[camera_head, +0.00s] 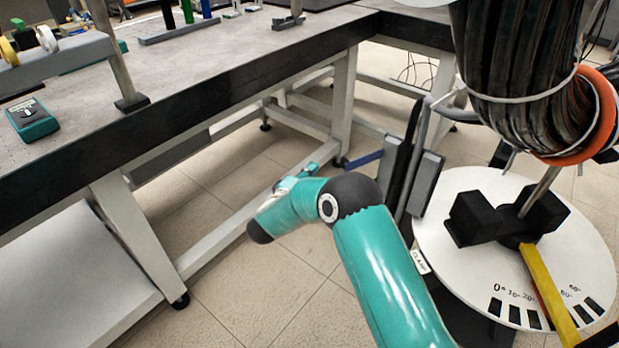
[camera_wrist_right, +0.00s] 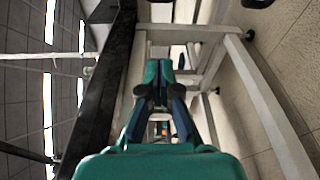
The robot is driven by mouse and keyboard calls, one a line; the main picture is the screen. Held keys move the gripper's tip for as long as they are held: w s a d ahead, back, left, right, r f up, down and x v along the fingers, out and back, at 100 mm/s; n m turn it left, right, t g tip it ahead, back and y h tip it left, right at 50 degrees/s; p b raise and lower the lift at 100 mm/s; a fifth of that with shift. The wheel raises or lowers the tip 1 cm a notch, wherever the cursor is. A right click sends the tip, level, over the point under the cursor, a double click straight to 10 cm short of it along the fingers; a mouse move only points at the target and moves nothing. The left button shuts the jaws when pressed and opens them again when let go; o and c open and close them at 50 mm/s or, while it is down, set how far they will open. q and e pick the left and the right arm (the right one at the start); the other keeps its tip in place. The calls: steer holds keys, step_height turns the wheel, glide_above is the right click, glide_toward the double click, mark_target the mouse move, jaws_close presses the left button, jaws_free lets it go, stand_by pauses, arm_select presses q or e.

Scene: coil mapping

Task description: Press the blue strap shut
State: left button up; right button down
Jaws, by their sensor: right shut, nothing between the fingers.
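A blue bar-like piece (camera_head: 363,159) shows near the middle of the head view, beside the grey upright plates; I cannot tell whether it is the blue strap. A thick bundle of dark coils (camera_head: 520,50) hangs at the upper right, with an orange band (camera_head: 592,118) and a thin white band (camera_head: 520,97) around it. No blue band shows on its visible part. My right gripper (camera_head: 312,170) is partly hidden behind my teal wrist, to the left of the blue piece and apart from it. In the right wrist view its fingers (camera_wrist_right: 158,66) are together, with nothing between them. My left gripper is out of view.
A round white plate (camera_head: 460,220) with angle marks, black blocks and a yellow bar (camera_head: 545,290) stands at the right. Tiled floor lies open below my right wrist.

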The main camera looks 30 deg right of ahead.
steer(key=d+b, duration=0.3)
steer(key=d, duration=0.4)
stand_by(0.3)
steer(key=shift+a, duration=0.1)
